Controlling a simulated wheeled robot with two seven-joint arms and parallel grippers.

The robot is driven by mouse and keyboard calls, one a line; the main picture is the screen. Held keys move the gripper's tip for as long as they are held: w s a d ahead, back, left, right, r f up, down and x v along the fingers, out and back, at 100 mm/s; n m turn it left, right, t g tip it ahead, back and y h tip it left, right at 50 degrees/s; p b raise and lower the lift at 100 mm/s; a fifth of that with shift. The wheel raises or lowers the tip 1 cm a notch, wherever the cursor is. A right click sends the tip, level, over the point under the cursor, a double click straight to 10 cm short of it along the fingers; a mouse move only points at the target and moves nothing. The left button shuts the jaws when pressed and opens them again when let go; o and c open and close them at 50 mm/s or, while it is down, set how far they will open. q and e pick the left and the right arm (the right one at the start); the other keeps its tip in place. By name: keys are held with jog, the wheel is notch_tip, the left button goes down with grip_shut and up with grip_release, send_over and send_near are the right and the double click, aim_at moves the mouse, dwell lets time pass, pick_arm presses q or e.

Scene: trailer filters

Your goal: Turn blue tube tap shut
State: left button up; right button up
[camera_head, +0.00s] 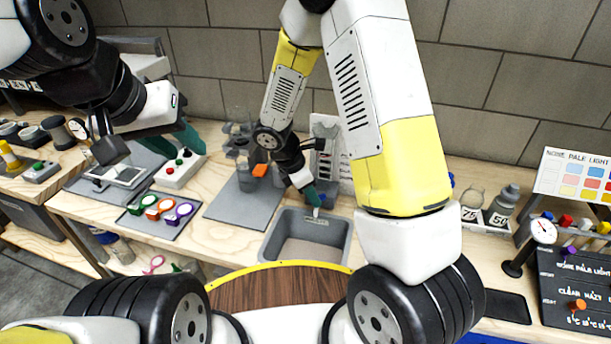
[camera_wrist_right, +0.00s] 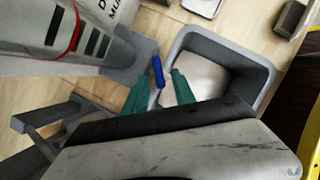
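The blue tap (camera_wrist_right: 157,72) is a small bar-shaped handle in the right wrist view, beside the grey tray's edge. A large grey tube (camera_wrist_right: 60,35) with a red line and dark marks fills the upper left there. My right gripper (camera_wrist_right: 161,92) is open, its green fingertips on either side of the tap's lower end; contact cannot be told. In the head view my right gripper (camera_head: 314,195) points down at the grey tray's back edge, and the tap is mostly hidden. My left gripper (camera_head: 188,140) is over the left bench; its finger gap is unclear.
A grey tray (camera_head: 268,247) sits below my right gripper. An orange piece (camera_head: 261,170) is on a stand to its left. A mat with coloured rings (camera_head: 165,208) lies further left. Bottles (camera_head: 503,205) and a gauge (camera_head: 543,231) stand on the right.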

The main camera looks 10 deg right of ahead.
grip_shut()
jog(key=shift+m, duration=0.3)
jog(key=shift+w+m+g, duration=0.2)
jog(key=shift+m+g, duration=0.25)
jog(key=shift+m, duration=0.7)
jog(key=shift+w+m+g, duration=0.25)
jog(key=shift+m+g, duration=0.25)
jog(key=shift+m, duration=0.6)
jog(key=shift+w+m+g, duration=0.2)
jog(key=shift+m+g, duration=0.25)
jog(key=shift+m, duration=0.7)
jog(key=shift+o, duration=0.6)
grip_release()
